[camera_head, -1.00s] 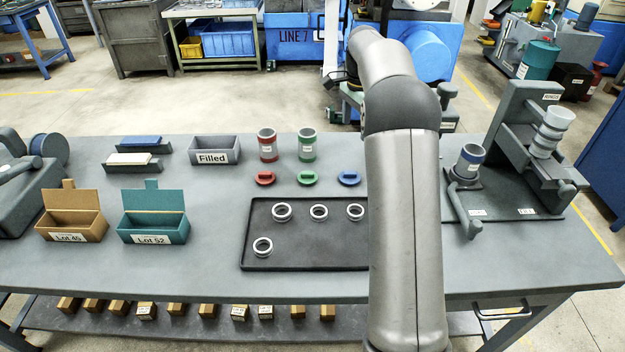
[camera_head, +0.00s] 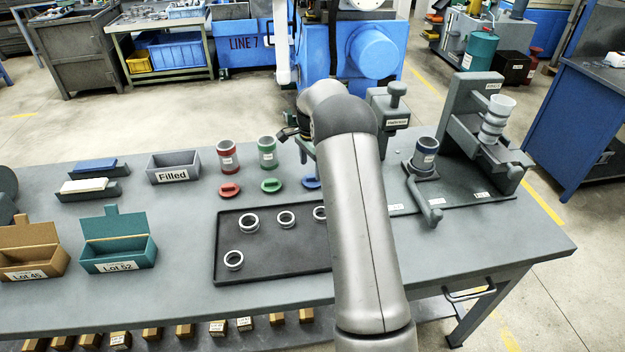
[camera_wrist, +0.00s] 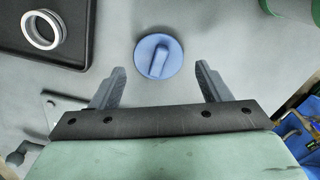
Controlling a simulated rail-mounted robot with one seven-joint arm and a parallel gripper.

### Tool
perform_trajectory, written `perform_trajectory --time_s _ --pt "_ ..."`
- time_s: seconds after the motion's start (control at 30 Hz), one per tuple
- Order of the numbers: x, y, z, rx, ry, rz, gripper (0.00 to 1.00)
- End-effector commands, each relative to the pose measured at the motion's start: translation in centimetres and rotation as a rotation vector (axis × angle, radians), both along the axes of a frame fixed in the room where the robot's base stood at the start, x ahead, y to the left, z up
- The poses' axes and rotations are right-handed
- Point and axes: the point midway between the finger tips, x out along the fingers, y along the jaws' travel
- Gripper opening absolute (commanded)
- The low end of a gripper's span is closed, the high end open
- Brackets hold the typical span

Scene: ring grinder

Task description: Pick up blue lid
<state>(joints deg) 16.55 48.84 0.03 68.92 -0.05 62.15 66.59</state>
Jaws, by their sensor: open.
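The blue lid (camera_wrist: 158,58) is a round disc with a raised grip bar. It lies flat on the grey table, and in the head view it shows partly (camera_head: 311,182) beside my arm. My gripper (camera_wrist: 159,78) is open and empty. In the wrist view the lid lies between and just beyond the two fingertips, touching neither. In the head view my gripper (camera_head: 292,140) is small and partly hidden by my arm, above the table near the lid.
A red lid (camera_head: 229,189) and a green lid (camera_head: 270,185) lie left of the blue one. Red (camera_head: 227,160) and green (camera_head: 267,155) labelled cups stand behind them. A dark tray (camera_head: 270,264) with several metal rings lies in front. A fixture (camera_head: 465,185) stands at right.

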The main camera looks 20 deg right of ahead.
Motion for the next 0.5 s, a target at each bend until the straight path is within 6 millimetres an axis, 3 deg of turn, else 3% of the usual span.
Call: perform_trajectory --time_s 0.3,0.5 --pt "-0.3 -0.2 -4.2 0.002 0.003 0.0 0.7" --pt "-0.2 -0.2 -4.6 0.0 0.001 0.0 0.7"
